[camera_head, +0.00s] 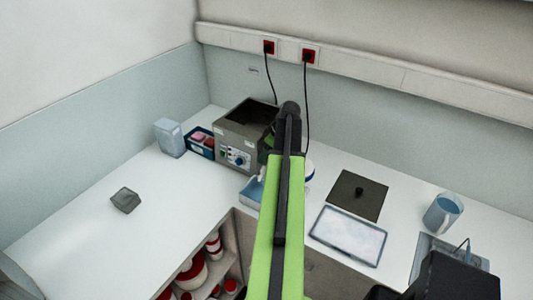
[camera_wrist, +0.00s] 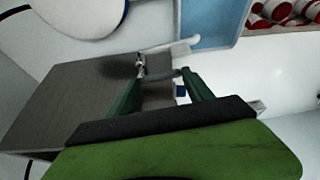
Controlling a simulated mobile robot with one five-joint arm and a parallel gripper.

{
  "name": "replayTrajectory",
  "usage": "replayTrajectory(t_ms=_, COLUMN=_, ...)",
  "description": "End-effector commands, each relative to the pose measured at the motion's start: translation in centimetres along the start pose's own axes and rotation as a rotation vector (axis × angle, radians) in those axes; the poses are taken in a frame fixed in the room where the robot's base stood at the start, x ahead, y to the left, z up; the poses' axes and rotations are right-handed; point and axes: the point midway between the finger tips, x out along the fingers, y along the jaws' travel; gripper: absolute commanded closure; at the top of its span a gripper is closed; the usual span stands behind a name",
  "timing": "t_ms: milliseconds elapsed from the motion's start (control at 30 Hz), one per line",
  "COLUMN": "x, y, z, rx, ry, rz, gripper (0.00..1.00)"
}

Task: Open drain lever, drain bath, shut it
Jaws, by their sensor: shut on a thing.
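The bath (camera_head: 250,118) is a grey metal box with a dark open top and a front control panel, at the back of the bench. Its side fills the left of the wrist view (camera_wrist: 70,100). My gripper (camera_wrist: 162,74) is shut on the small grey drain lever (camera_wrist: 158,75) at the bath's side, beside a metal fitting. A pale spout (camera_wrist: 185,46) runs from there toward a blue tray (camera_wrist: 212,18). The tray also shows in the head view (camera_head: 250,192), partly behind my arm. My arm hides the lever in the head view. The water level cannot be made out.
A dark lid (camera_head: 345,188) with a knob, a white tray (camera_head: 348,236) and a blue mug-like vessel (camera_head: 443,213) stand at right. A blue rack (camera_head: 200,143) and pale box (camera_head: 169,138) stand left of the bath. A grey block (camera_head: 125,200) lies on mostly clear bench.

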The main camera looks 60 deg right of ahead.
Motion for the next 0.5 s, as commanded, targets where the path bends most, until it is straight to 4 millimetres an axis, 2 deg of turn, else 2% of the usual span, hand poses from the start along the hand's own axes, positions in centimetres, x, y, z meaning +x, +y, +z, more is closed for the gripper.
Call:
replayTrajectory(t_ms=33, x=0.0, y=0.0, z=0.02, rx=0.0, ry=0.0, rz=0.0, gripper=0.68)
replayTrajectory(t_ms=133, x=-0.01, y=0.0, z=0.04, rx=0.001, ry=0.0, rz=0.0, gripper=0.81)
replayTrajectory(t_ms=500, x=0.14, y=-0.11, z=-0.31, rx=0.129, ry=0.0, rz=0.052, gripper=0.81)
